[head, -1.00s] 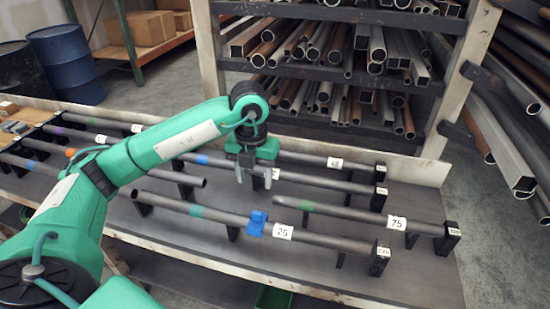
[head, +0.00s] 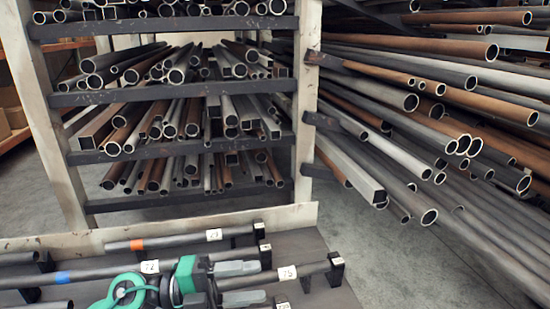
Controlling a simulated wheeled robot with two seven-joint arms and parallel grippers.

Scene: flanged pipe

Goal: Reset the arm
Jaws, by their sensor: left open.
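My left gripper (head: 252,283) is at the bottom of the head view, over the bench, with its two grey fingers apart and pointing right. The dark pipe labelled 75 (head: 312,268) appears between the fingers in the picture; I cannot tell how far above it they are. Behind it lie the pipe labelled 72 with a blue band (head: 100,272) and a pipe with an orange band (head: 180,240). Most of my left arm is below the frame. My right gripper is not in view.
A rack (head: 175,97) full of round and square tubes stands behind the bench. Long pipes (head: 440,100) stick out toward me on the right. Bare floor (head: 400,265) shows right of the bench (head: 310,242).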

